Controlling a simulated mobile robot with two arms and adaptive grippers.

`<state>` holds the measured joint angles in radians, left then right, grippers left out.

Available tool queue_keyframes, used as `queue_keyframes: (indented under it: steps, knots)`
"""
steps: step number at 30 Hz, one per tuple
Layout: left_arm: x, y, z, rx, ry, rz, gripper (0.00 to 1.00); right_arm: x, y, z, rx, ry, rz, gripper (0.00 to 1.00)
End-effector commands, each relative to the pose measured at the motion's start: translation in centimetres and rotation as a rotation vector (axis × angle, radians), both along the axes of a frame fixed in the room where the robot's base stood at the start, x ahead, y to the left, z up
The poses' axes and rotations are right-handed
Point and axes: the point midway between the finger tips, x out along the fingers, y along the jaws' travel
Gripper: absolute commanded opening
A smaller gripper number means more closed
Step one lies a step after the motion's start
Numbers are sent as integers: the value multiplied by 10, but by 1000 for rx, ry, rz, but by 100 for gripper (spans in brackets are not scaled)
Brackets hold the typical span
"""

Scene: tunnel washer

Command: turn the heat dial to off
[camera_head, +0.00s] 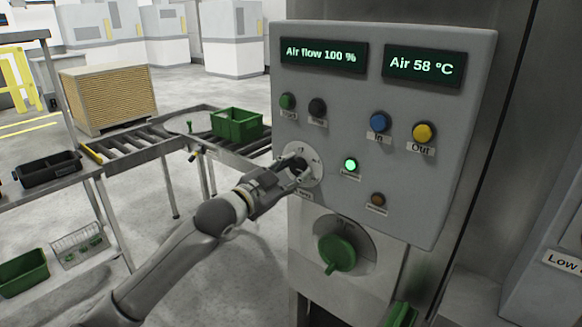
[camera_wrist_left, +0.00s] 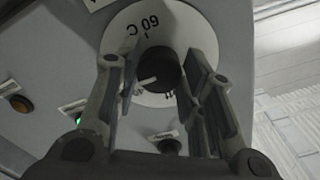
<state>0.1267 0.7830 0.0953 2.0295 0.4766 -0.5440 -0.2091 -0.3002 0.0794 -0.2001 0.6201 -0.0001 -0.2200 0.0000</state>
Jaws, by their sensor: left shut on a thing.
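The heat dial is a round white plate (camera_head: 315,165) at the lower left of the grey control panel, with a dark knob in its middle. My left gripper (camera_head: 297,172) is at this dial, shut on the knob, and hides much of it in the head view. In the left wrist view the dark knob (camera_wrist_left: 160,70) sits between the two fingers. A white pointer mark (camera_wrist_left: 146,82) points toward the left finger. The marking "60 C" shows upside down on the plate; the other markings are mostly hidden. My right gripper is not in view.
The panel (camera_head: 345,190) has displays reading "Air flow 100 %" and "Air 58 °C", several buttons and a lit green lamp (camera_head: 350,165). A large green rotary handle (camera_head: 338,253) sits below the dial. A roller conveyor with a green crate (camera_head: 237,126) stands to the left.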

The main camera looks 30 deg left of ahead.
Motion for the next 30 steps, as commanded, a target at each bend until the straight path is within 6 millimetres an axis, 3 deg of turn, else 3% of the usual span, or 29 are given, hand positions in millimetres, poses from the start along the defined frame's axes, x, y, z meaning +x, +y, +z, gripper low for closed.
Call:
queue_keyframes:
  steps: [12, 30]
  knots:
    - [0, -2, -2, -399, 36, 0, 13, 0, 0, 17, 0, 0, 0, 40]
    - [0, -3, -2, -968, 80, 1, 13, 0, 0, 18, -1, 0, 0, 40]
